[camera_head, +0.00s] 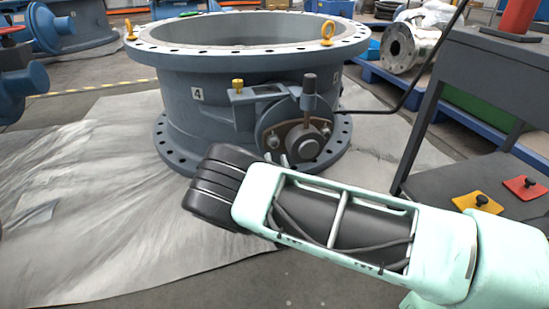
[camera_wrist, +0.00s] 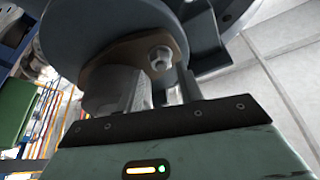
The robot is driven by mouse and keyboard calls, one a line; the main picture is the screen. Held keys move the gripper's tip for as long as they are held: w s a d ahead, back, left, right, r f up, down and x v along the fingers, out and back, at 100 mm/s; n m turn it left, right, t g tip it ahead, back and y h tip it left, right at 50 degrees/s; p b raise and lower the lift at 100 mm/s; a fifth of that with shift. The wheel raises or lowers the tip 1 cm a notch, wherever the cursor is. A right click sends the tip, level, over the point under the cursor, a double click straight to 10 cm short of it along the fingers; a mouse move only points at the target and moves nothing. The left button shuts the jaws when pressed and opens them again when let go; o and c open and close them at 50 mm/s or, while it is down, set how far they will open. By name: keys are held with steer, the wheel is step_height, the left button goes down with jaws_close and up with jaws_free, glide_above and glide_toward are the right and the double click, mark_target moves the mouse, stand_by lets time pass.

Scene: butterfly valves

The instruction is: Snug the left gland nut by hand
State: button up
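The grey butterfly valve (camera_head: 215,115) stands on its flange, with a tan gland plate around a round shaft end (camera_head: 306,146). The left gland nut (camera_head: 272,141) is on the plate's left side; the right gland nut (camera_head: 325,128) is opposite. My gripper (camera_head: 282,161) is just below the left nut in the head view, its fingers partly hidden by my wrist. In the wrist view my gripper (camera_wrist: 164,92) is open, and a hex nut (camera_wrist: 160,58), apparently the left one, shows just beyond the gap. The shaft end (camera_wrist: 105,90) is beside the left finger. Contact cannot be told.
A yellow-capped bracket (camera_head: 255,93) and an upright dark post (camera_head: 309,90) are above the gland. A dark cart (camera_head: 490,60) with red and yellow pads is at the right. A grey sheet (camera_head: 90,200) covers the floor at left, which is open.

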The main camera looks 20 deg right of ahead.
mark_target(274, 146)
steer(key=shift+b+x, duration=0.7)
steer(key=shift+x, duration=1.55)
steer(key=shift+s, duration=0.1)
steer(key=c, duration=0.7)
